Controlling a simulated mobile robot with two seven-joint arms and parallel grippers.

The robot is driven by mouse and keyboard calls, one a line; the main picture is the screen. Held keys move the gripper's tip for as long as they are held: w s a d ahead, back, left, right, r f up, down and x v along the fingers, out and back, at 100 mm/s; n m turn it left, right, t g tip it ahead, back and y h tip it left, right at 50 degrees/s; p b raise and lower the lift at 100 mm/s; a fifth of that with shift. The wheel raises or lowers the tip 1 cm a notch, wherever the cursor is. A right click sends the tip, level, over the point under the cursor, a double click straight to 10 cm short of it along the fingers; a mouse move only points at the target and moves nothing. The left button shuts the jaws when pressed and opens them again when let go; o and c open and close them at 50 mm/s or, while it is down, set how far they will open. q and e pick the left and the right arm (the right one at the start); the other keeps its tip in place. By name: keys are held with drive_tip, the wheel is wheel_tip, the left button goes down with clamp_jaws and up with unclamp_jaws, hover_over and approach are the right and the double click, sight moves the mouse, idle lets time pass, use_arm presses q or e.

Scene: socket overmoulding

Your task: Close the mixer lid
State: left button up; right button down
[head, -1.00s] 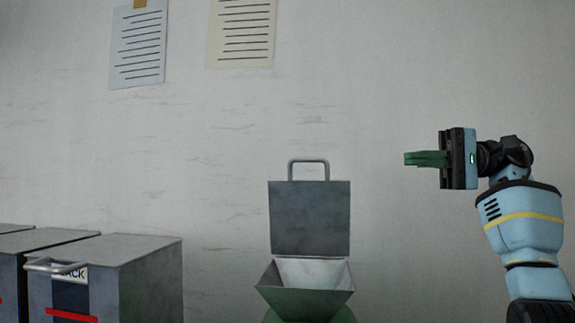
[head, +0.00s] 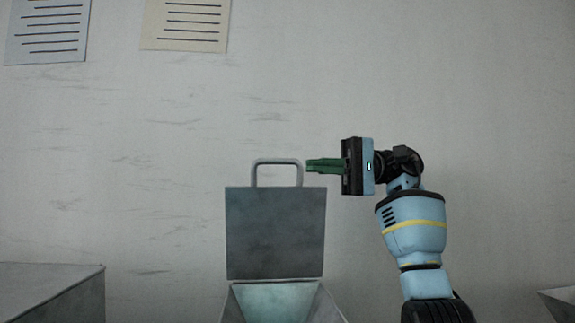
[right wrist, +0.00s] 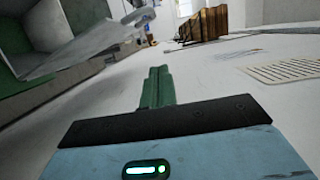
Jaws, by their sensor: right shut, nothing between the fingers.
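The mixer lid (head: 275,235) is a grey square plate standing upright and open in the head view. Its looped handle (head: 277,161) is on the top edge. Below it is the open mixer hopper (head: 275,300), cut off by the bottom of the picture. My right gripper (head: 309,166) has green fingers closed together, pointing left, just right of the handle in the picture. I cannot tell if they touch it. The right wrist view shows the shut fingers (right wrist: 157,75) with nothing between them. My left gripper is not in view.
A grey bin (head: 50,290) stands at the lower left. A grey edge (head: 560,302) shows at the lower right. Two paper sheets (head: 186,24) hang on the wall. The right wrist view shows a brown slatted object (right wrist: 205,24) in the distance.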

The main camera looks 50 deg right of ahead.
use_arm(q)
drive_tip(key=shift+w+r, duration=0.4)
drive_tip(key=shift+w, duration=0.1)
use_arm(e)
drive_tip(key=a, duration=0.8)
drive_tip(key=shift+a, duration=0.4)
drive_tip(key=shift+s, duration=0.1)
